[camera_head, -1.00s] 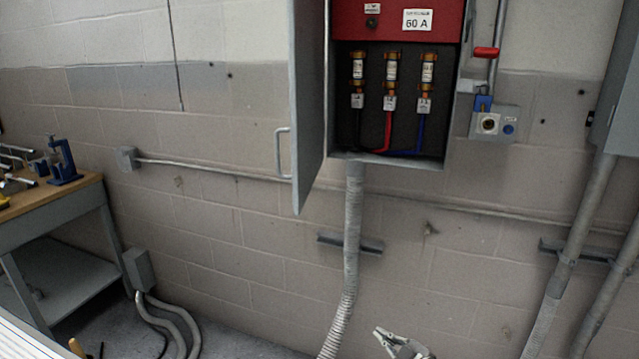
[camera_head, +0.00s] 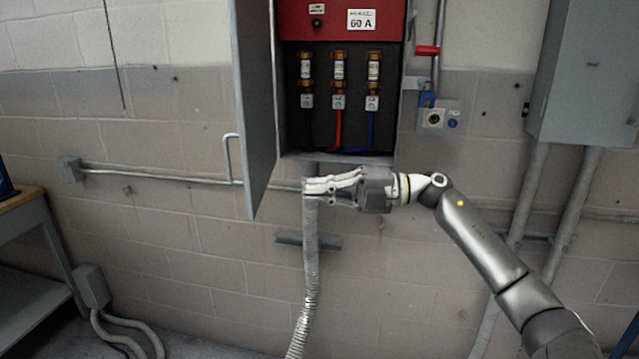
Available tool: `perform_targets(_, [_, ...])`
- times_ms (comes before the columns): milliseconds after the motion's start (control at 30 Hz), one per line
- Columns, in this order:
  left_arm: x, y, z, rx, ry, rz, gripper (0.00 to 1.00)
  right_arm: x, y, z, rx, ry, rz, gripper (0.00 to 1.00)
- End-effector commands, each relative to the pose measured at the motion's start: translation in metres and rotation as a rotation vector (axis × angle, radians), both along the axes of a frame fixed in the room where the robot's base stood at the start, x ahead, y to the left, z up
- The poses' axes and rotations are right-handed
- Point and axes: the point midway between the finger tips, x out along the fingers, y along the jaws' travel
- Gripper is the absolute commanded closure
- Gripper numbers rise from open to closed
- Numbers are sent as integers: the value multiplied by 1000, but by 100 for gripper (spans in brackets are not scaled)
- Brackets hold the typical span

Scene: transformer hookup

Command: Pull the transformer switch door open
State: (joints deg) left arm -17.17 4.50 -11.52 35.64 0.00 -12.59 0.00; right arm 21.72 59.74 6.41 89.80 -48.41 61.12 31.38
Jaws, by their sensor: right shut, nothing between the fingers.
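The grey switch door (camera_head: 255,110) stands swung wide open on the left side of the switch box, seen nearly edge-on. Its handle (camera_head: 228,158) is on the door's left face. The box (camera_head: 398,158) shows a red panel (camera_head: 345,20) with a "60 A" label, and below it three fuses with black, red and blue wires. My right gripper (camera_head: 306,188) is shut and empty, pointing left just below the box, in front of the conduit and to the right of the door's lower edge. It looks apart from the door. My left gripper is not in view.
A red-handled lever (camera_head: 427,50) and a small grey control box (camera_head: 437,118) are right of the switch box. Another grey cabinet (camera_head: 590,75) is at the right. A flexible conduit (camera_head: 308,265) runs down. A workbench (camera_head: 30,200) stands at the left.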

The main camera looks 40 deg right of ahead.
Motion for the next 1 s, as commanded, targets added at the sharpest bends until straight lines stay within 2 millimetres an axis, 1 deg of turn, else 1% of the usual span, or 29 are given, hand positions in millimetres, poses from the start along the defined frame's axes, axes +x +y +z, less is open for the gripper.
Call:
perform_targets(33, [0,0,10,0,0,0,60,6,10,7,4,-3,4,100])
perform_targets(100, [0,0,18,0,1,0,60,16,23,7,5,-4,3,100])
perform_targets(300, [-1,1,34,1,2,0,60,41,55,6,5,-1,3,100])
perform_targets(400, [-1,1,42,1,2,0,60,50,68,5,4,-1,2,100])
perform_targets(600, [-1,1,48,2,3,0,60,60,80,2,4,0,-1,100])
perform_targets(1000, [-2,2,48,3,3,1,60,62,83,1,2,0,-1,100])
